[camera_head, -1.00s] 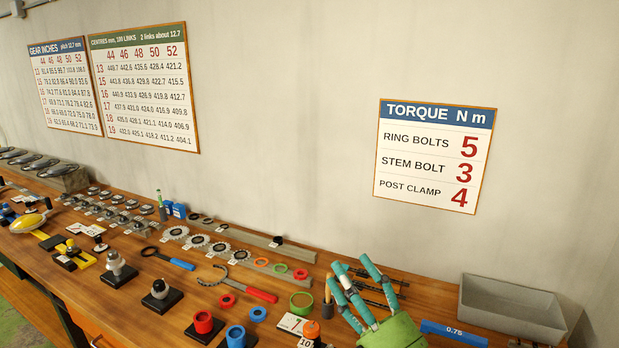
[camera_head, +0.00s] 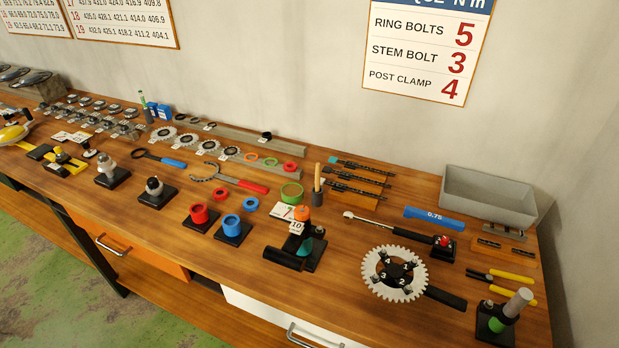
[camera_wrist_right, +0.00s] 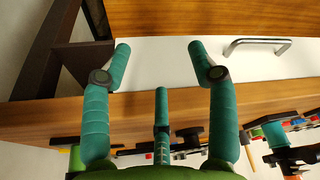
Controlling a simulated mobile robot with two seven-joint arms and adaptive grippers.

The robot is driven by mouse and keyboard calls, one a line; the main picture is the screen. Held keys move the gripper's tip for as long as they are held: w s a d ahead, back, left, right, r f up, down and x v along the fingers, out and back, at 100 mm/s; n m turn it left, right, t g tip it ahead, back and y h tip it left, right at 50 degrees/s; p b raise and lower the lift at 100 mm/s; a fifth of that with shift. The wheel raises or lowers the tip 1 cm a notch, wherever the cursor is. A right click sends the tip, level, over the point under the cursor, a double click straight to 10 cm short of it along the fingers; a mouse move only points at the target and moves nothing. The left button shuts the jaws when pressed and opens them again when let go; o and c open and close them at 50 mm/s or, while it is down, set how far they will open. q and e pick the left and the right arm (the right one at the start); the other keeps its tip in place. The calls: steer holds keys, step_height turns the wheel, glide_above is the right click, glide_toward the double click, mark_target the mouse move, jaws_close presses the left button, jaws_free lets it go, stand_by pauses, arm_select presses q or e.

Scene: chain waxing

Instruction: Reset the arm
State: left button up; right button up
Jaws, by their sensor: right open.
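My right gripper (camera_wrist_right: 160,62) shows only in the right wrist view. Its teal fingers are spread apart with nothing between them. Behind them are the front edge of the wooden bench (camera_wrist_right: 190,103) and the white drawer front (camera_wrist_right: 185,58), seen upside down. The right arm is out of the head view. My left gripper is in neither current view.
In the head view the bench (camera_head: 330,268) carries a toothed chainring (camera_head: 400,290), a black stand with an orange top (camera_head: 300,245), red (camera_head: 200,216) and blue (camera_head: 232,228) cups, and a grey bin (camera_head: 490,195). A drawer handle (camera_wrist_right: 257,44) protrudes near the gripper.

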steer(key=s+f+g+b, duration=0.1)
steer(key=s+f+b, duration=0.15)
steer(key=f, duration=1.15)
steer(key=s+f+b, duration=0.1)
steer(key=f+b, duration=0.2)
steer(key=f, duration=1.1)
steer(key=s+d+f+g+b, duration=0.1)
steer(key=s+d+f+b, duration=0.2)
steer(key=s+f, duration=1.1)
step_height(320, 180, down, 2)
steer(key=shift+s+f, duration=0.1)
steer(key=shift+s, duration=0.2)
